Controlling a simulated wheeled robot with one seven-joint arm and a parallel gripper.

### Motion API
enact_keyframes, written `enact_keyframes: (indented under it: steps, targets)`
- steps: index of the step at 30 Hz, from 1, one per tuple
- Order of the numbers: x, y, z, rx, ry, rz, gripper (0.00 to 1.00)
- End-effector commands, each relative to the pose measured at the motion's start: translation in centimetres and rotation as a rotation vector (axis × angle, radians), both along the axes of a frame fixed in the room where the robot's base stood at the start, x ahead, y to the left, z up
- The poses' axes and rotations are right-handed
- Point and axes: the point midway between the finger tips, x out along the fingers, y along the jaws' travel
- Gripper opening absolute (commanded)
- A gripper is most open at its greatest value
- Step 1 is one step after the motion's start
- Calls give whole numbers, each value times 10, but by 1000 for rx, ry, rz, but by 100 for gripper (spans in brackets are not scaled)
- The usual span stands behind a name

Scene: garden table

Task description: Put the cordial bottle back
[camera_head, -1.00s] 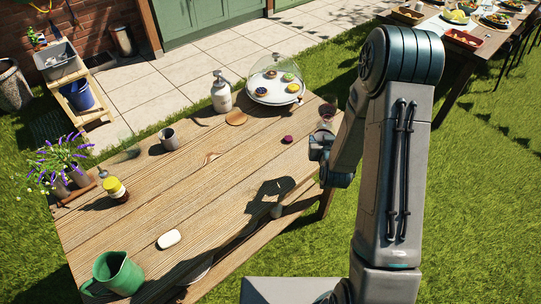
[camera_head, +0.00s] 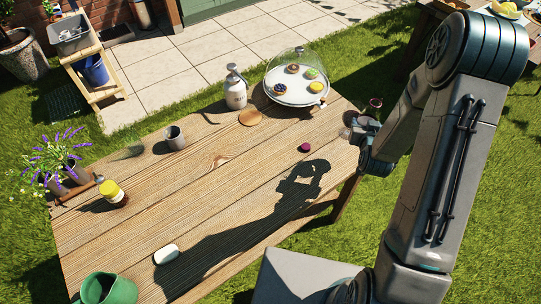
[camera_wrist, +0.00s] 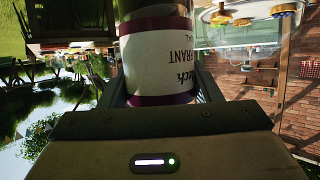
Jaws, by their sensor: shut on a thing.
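My gripper (camera_wrist: 160,95) is shut around the cordial bottle (camera_wrist: 158,58), which has a white label with dark red bands and lettering ending in "RANT". The bottle fills the upper middle of the wrist view, between the two fingers. In the head view the bottle's dark top (camera_head: 375,103) shows small, just above my gripper (camera_head: 364,128), by the right end of the wooden table (camera_head: 150,225). My arm hides part of this area. Whether the bottle touches the table cannot be told.
A domed cake stand (camera_head: 290,98), pump bottle (camera_head: 235,92), round wooden coaster (camera_head: 250,118) and small purple item (camera_head: 305,148) stand near the table's far right. The middle is bare.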

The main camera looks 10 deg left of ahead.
Motion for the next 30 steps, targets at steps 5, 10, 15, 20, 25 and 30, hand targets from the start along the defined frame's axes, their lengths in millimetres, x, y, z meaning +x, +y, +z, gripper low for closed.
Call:
enact_keyframes:
  steps: [5, 10, 15, 20, 25, 30]
  targets:
    - [4, 30, 5, -2, -10, 119, 19]
    - [-2, 72, 14, -4, -11, 298, 19]
    - [-19, 105, 21, -2, -10, 465, 19]
    - [-39, 130, 23, -2, -9, 604, 19]
    - [-67, 152, 17, -1, -8, 747, 19]
    - [-96, 167, 8, 0, -5, 868, 19]
